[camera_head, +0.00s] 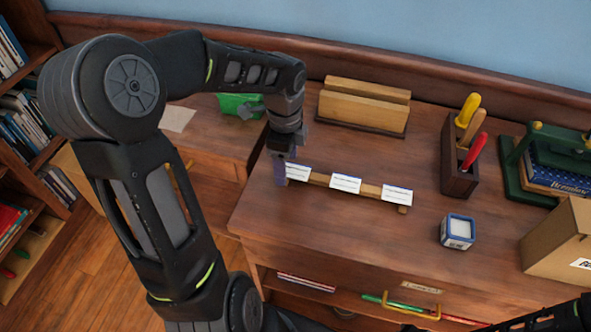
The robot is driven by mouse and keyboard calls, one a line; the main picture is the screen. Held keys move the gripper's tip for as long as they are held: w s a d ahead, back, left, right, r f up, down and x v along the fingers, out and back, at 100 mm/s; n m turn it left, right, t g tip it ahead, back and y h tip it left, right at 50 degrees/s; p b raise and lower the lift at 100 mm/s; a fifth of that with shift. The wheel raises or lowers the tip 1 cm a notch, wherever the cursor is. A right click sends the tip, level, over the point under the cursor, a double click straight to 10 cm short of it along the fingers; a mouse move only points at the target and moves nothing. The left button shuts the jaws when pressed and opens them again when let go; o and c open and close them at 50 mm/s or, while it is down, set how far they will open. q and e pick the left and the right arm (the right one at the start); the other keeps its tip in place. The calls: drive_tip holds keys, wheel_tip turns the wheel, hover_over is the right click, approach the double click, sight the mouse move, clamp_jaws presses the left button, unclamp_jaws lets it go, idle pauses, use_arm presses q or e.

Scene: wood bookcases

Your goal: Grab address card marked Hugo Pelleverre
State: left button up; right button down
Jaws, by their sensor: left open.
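Three white address cards stand in a row on a low wooden rail (372,189) on the desk: a left card (299,172), a middle card (346,183) and a right card (397,195). Their print is too small to read, so I cannot tell which is marked Hugo Pelleverre. My left gripper (281,172) points down at the left end of the rail, right beside the left card. It is open; whether a finger touches the card I cannot tell. My right gripper is not in view; only dark parts of that arm show at the bottom right.
Behind the rail is a wooden letter holder (362,106). To the right stand a tool block (459,168) with colored handles, a small blue-and-white cube (457,231), a green press (516,170) and a cardboard box (563,243). The desktop in front of the rail is clear.

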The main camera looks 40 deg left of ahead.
use_arm(q)
drive_tip(key=shift+c, duration=0.4)
drive_tip(key=c, duration=1.3)
